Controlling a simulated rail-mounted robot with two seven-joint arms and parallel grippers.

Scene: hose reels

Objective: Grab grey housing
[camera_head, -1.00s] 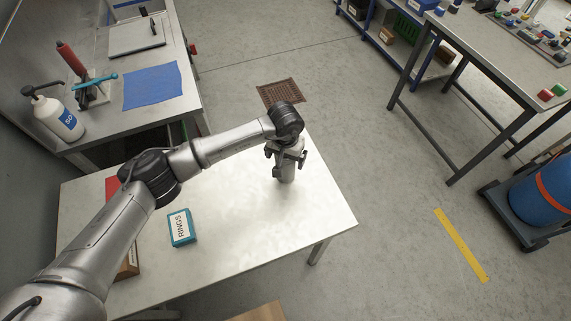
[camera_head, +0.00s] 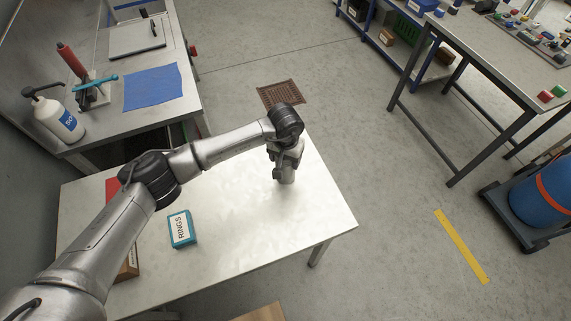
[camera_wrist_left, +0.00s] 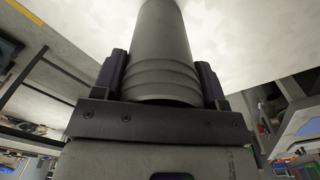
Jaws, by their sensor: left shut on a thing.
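The grey housing (camera_head: 287,177) is a grey cylinder near the right part of the white table, under my left wrist. In the left wrist view the housing (camera_wrist_left: 165,45) fills the space between the two dark fingers, with ridged rings near its close end. My left gripper (camera_wrist_left: 163,78) is shut on it, one finger against each side. In the head view my left gripper (camera_head: 287,160) is partly covered by its own wrist. Whether the housing touches the tabletop is hard to tell. My right gripper is not in view.
A teal box marked RINGS (camera_head: 182,229) lies on the white table (camera_head: 240,245) left of the housing. A red-brown item (camera_head: 129,264) is partly hidden behind my left arm. A bench (camera_head: 170,110) with a soap bottle (camera_head: 60,119) stands at upper left. The table's right front part is clear.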

